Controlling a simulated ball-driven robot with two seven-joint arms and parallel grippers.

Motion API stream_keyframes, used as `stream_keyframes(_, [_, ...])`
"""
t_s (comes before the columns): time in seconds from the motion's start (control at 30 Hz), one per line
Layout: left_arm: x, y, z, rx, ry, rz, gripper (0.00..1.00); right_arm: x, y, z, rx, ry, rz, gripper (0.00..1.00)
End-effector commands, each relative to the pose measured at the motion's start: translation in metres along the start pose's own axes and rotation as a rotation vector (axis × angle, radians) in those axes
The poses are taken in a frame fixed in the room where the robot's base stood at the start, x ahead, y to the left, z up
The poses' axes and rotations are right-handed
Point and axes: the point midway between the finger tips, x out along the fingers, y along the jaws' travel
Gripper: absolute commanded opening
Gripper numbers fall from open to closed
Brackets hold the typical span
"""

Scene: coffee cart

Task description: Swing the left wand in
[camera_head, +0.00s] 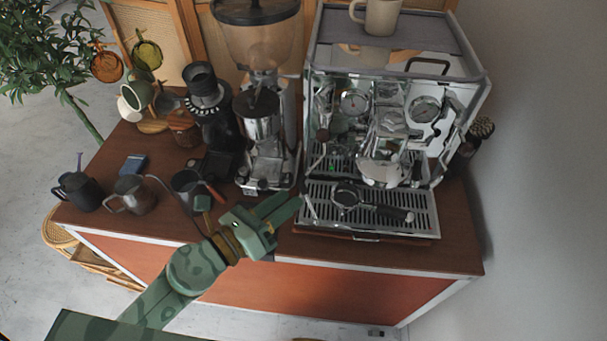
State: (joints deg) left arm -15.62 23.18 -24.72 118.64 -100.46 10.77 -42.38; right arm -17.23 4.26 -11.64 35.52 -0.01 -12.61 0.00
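The espresso machine (365,65) stands at the right of the wooden cart top. Its left wand, a thin metal tube (309,206), hangs at the machine's left front corner, over the left edge of the drip tray (421,224). My green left gripper (293,199) reaches in from the lower left, its fingertips beside the wand's lower end. I cannot tell if they touch it, and the gap between the fingers is not clear. My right gripper is out of view.
A portafilter (347,195) lies on the drip tray. The grinder (263,120) stands just left of the machine. Several metal and dark pitchers (133,194) stand at the cart's left front. A cup (380,17) sits on top of the machine. A wall bounds the right side.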

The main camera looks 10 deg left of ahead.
Motion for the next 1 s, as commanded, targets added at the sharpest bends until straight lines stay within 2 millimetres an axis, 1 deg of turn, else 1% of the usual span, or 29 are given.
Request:
stream_keyframes(0.03, [0.013,-0.001,0.004,-0.001,-0.003,0.0,0.32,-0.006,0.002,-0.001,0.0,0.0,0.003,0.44])
stream_keyframes(0.1, [0.026,-0.001,0.002,0.0,-0.002,-0.001,0.32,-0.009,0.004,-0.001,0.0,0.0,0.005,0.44])
stream_keyframes(0.2, [0.042,0.0,0.0,-0.001,-0.001,0.0,0.32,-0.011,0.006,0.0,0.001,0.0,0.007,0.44])
stream_keyframes(0.3, [0.051,0.001,0.0,-0.001,-0.001,0.001,0.32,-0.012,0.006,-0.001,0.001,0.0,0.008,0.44])
stream_keyframes(0.43, [0.057,0.001,-0.001,-0.001,0.001,0.001,0.32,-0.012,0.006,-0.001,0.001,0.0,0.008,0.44])
stream_keyframes(0.67, [0.057,0.001,-0.001,-0.001,0.001,0.001,0.32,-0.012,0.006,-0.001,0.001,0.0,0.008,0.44])
stream_keyframes(0.7, [0.057,0.001,-0.001,-0.001,0.001,0.001,0.21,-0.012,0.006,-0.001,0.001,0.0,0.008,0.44])
stream_keyframes(0.77, [0.057,0.001,-0.001,-0.002,0.001,0.001,0.05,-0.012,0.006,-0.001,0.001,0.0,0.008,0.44])
stream_keyframes(0.8, [0.057,0.001,-0.001,-0.002,0.001,0.001,0.0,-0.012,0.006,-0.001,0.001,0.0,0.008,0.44])
stream_keyframes(1.0, [0.057,0.002,-0.002,0.0,-0.002,0.0,0.0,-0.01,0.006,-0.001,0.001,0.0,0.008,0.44])
